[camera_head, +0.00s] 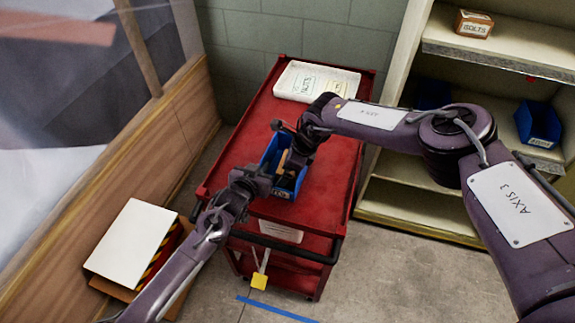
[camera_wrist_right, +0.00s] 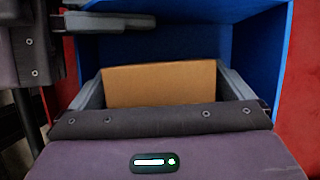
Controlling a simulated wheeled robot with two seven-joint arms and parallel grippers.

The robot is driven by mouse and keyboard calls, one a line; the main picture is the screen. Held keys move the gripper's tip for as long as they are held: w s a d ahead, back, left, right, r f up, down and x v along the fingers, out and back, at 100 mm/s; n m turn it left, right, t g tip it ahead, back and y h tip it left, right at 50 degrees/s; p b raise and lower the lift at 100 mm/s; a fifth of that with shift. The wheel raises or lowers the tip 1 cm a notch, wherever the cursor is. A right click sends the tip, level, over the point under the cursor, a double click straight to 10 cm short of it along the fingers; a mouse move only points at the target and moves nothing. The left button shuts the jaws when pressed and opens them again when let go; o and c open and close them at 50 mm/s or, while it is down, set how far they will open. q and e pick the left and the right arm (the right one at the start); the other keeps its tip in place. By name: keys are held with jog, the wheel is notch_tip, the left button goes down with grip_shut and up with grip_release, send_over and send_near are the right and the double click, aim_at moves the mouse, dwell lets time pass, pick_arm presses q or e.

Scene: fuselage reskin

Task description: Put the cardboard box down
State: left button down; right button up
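A brown cardboard box (camera_wrist_right: 160,84) sits inside a blue bin (camera_wrist_right: 260,48) in the right wrist view. My right gripper (camera_wrist_right: 162,72) has one finger against each side of the box. In the head view, the blue bin (camera_head: 288,192) stands on the red cart's top (camera_head: 335,190), and only a sliver of the box (camera_head: 283,161) shows. My right gripper (camera_head: 297,158) reaches down into the bin. My left gripper (camera_head: 268,180) is at the bin's left side; its fingers are too small to read. A dark finger also shows at the upper left of the wrist view.
A white tray with labelled papers (camera_head: 316,81) lies at the cart's back. A shelf unit (camera_head: 420,200) on the right holds a small bolts box (camera_head: 474,24) and another blue bin (camera_head: 538,124). A carton with a white panel (camera_head: 131,240) stands on the floor at left.

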pick_arm(q)
jog(key=shift+r, duration=0.1)
pick_arm(e)
jog(key=shift+r, duration=0.1)
pick_arm(q)
jog(key=shift+w, duration=0.1)
pick_arm(e)
jog(key=v, duration=1.2)
jog(key=shift+w, duration=0.1)
pick_arm(q)
jog(key=c, duration=1.6)
grip_release()
jog(key=shift+o, duration=0.2)
